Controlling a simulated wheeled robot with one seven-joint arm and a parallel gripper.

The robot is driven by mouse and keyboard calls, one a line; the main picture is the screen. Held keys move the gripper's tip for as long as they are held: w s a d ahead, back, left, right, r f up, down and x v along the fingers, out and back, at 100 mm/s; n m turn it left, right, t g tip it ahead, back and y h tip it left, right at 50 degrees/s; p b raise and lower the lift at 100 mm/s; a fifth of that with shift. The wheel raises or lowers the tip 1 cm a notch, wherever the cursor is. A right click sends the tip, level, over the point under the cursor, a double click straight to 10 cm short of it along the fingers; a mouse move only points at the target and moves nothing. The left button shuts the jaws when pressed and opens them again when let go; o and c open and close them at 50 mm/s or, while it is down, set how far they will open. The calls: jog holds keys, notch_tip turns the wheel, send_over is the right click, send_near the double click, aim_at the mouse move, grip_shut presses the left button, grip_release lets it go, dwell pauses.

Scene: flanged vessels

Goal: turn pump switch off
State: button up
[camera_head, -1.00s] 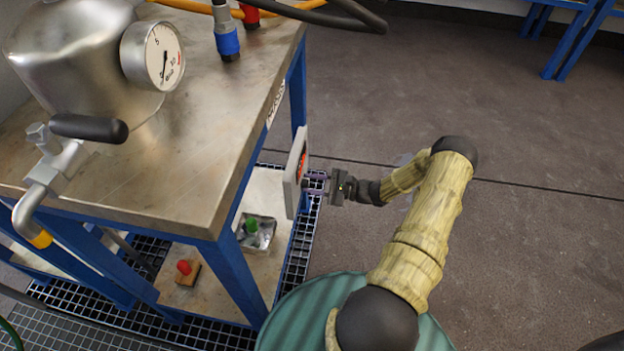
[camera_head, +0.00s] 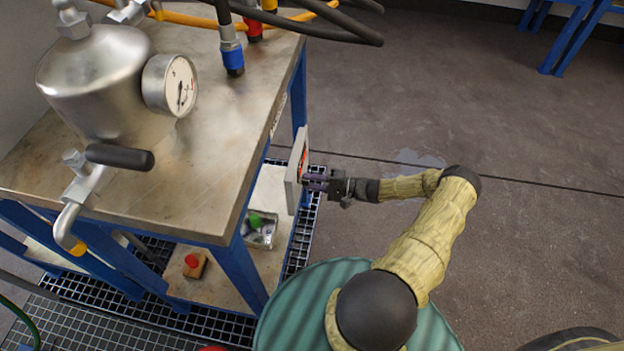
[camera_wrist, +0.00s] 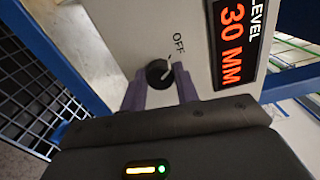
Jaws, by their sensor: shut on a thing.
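The pump switch is a round black knob (camera_wrist: 158,73) with a white pointer line, on a pale panel (camera_wrist: 140,30) fixed to the side of the workbench. The pointer line points up and slightly right, toward the printed OFF label (camera_wrist: 179,44). My gripper (camera_wrist: 160,88) has its purple fingers on either side of the knob and is shut on it. In the head view my gripper (camera_head: 309,182) reaches the panel (camera_head: 296,170) from the right; the knob is hidden there.
A red display (camera_wrist: 232,38) reads LEVEL 30 MM beside the knob. The metal-topped bench (camera_head: 190,200) carries a steel vessel (camera_head: 95,75) with a gauge (camera_head: 170,85). A red button (camera_head: 192,261) is on the lower shelf. Open floor (camera_head: 530,240) lies right.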

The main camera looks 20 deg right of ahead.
jog(key=shift+f+n, duration=0.1)
jog(key=shift+n, duration=0.5)
jog(key=o, duration=1)
jog(key=shift+c, duration=0.2)
jog(key=shift+d, duration=0.1)
jog(key=p+v, duration=0.3)
jog(key=v, duration=1.4)
jog(key=shift+s, duration=0.25)
jog(key=shift+d, duration=0.1)
